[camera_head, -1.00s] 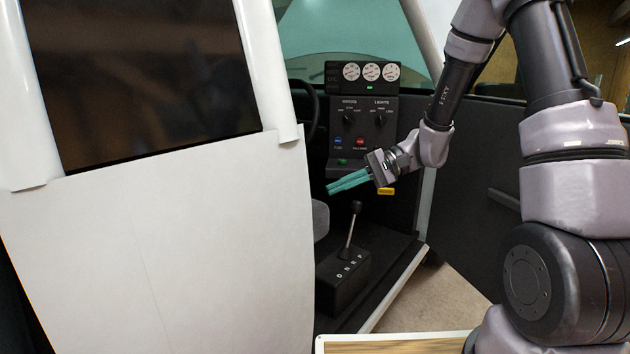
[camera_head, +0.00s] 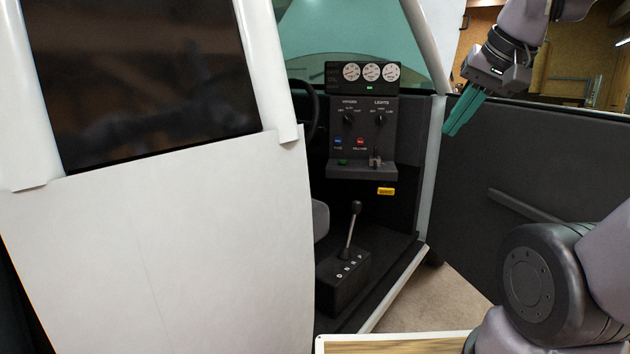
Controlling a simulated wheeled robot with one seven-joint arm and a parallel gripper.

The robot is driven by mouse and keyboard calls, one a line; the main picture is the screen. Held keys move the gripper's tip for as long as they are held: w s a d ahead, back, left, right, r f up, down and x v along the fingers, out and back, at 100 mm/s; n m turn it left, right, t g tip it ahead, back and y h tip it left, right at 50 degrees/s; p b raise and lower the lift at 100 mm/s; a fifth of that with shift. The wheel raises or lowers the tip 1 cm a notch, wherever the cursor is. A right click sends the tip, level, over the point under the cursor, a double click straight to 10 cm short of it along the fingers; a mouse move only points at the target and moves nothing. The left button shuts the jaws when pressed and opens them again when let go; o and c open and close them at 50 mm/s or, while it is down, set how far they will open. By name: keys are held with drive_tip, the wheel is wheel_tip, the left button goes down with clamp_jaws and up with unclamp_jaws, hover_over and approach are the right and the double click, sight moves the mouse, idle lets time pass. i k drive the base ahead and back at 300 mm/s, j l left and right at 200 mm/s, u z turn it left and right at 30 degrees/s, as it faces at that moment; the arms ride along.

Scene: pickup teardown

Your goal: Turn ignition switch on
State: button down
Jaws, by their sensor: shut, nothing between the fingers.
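A dark control panel (camera_head: 350,135) stands inside the open cab, below three round gauges (camera_head: 371,72). A small metallic piece (camera_head: 375,158) sticks out at the panel's lower right and looks like the ignition switch with a key. It is too small to read its position. My gripper (camera_head: 451,131), with teal fingers, is shut and empty. It shows up and to the right of the panel, in front of the door frame and open door, apart from the switch.
The panel also carries a wiper knob (camera_head: 348,118), a lights knob (camera_head: 380,118), a blue button (camera_head: 338,141) and a red button (camera_head: 361,141). A yellow tag (camera_head: 386,191) sits below. A gear lever (camera_head: 352,228) rises from the floor. The open door (camera_head: 530,190) stands right.

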sight(376, 163)
drive_tip(key=i+l+u, duration=0.25)
drive_tip(key=i+l, duration=0.7)
